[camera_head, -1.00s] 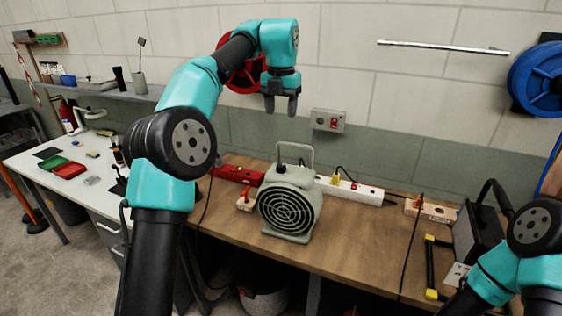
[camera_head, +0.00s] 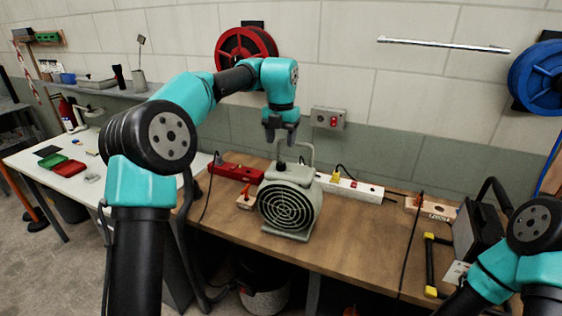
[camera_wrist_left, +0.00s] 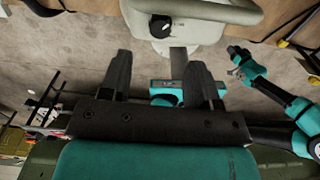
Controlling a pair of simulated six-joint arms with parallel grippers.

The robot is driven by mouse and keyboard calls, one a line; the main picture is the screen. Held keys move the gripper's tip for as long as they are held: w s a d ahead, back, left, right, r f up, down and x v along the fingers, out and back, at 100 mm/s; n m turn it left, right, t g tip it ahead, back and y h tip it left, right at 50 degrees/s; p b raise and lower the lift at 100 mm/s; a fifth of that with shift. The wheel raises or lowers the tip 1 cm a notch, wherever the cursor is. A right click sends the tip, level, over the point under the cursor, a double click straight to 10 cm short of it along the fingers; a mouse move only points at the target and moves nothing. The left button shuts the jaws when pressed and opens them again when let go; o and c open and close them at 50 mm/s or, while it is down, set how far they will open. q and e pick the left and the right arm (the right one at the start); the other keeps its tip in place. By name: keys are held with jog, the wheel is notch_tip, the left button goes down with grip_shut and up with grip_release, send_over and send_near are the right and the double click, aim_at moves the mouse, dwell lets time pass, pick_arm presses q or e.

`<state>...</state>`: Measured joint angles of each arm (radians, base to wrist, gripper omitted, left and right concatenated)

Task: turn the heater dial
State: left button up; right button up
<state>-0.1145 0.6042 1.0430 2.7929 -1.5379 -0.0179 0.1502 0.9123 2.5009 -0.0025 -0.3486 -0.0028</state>
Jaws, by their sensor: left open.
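The grey-green heater (camera_head: 287,204) stands on the wooden bench with its round grille facing me and a handle hoop on top. Its black dial (camera_head: 281,166) is on the top face, and it also shows in the left wrist view (camera_wrist_left: 161,26) near the top edge. My left gripper (camera_head: 280,137) is open, empty and pointing down, above the dial and apart from it. In the left wrist view its fingers (camera_wrist_left: 160,64) are spread below the dial. My right arm shows at lower right. Its end (camera_wrist_left: 238,60) is small in the left wrist view, and its jaw state is unclear.
A red power strip (camera_head: 236,172) and a white power strip (camera_head: 349,188) lie behind the heater. A wall socket box (camera_head: 328,119) is right of my left gripper. A black case (camera_head: 475,235) and a yellow-ended tool (camera_head: 431,265) are at the right. The bench right of the heater is mostly clear.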

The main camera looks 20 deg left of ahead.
aim_at(281, 163)
pick_arm(q)
notch_tip(281, 163, down, 8)
jog(key=shift+r, duration=0.1)
jog(key=shift+c, duration=0.4)
jog(key=c, duration=0.8)
jog(key=shift+c, duration=0.2)
jog(key=shift+n, duration=1.5)
